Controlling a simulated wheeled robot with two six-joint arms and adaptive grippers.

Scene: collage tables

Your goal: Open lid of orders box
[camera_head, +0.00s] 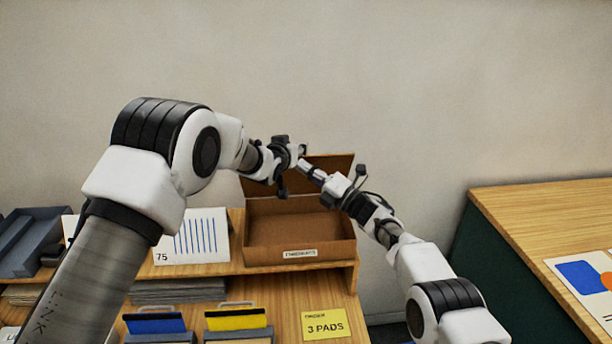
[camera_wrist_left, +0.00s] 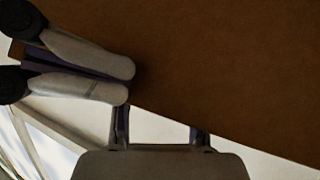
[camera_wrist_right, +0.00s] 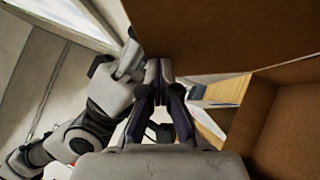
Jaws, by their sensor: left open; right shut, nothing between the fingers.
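The brown box (camera_head: 300,232) stands on the wooden shelf with a label on its front that I cannot read surely. Its lid (camera_head: 336,163) is raised at the back, and the inside shows. The lid fills much of the left wrist view (camera_wrist_left: 230,60) and the top of the right wrist view (camera_wrist_right: 230,35). My right gripper (camera_head: 308,171) is shut and empty in front of the lid; its fingers (camera_wrist_right: 158,75) are together close to the lid's edge. My left gripper (camera_wrist_left: 160,125) is open by the lid's edge; its fingertips are hard to make out in the head view.
A card with blue stripes (camera_head: 202,236) stands left of the box. Grey trays (camera_head: 30,243) are at far left. Blue and yellow pads and a yellow sign (camera_head: 325,324) are below. Another table (camera_head: 540,215) is at right. My two grippers are very close together.

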